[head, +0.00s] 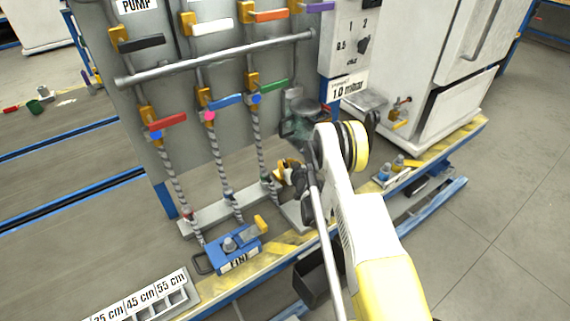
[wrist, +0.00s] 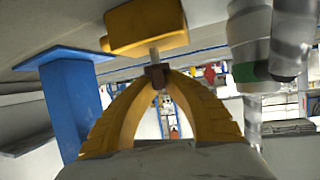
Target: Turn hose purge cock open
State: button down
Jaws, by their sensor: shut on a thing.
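My gripper (head: 287,173) is low in front of the grey panel, near the foot of the right-hand hose (head: 262,145) in the head view. In the wrist view its two yellow curved fingers (wrist: 157,76) meet around a small brown part. A thin metal stem joins this part to a yellow block (wrist: 147,27) just above. The piece appears to be the hose purge cock, but no label on it is readable. In the head view my gripper and wrist hide most of it, so its turn angle cannot be told.
Several coloured valve handles, including a green one (head: 272,86), are above on the panel. A white cabinet (head: 455,75) stands right. A blue post (wrist: 72,95) is close left in the wrist view.

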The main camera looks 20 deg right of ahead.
jog(key=shift+n+y, duration=1.5)
jog(key=shift+y, duration=0.3)
jog(key=c, duration=1.5)
grip_release()
jog(key=shift+o, duration=0.2)
jog(key=shift+f+h, duration=0.1)
jog(key=shift+h, duration=0.3)
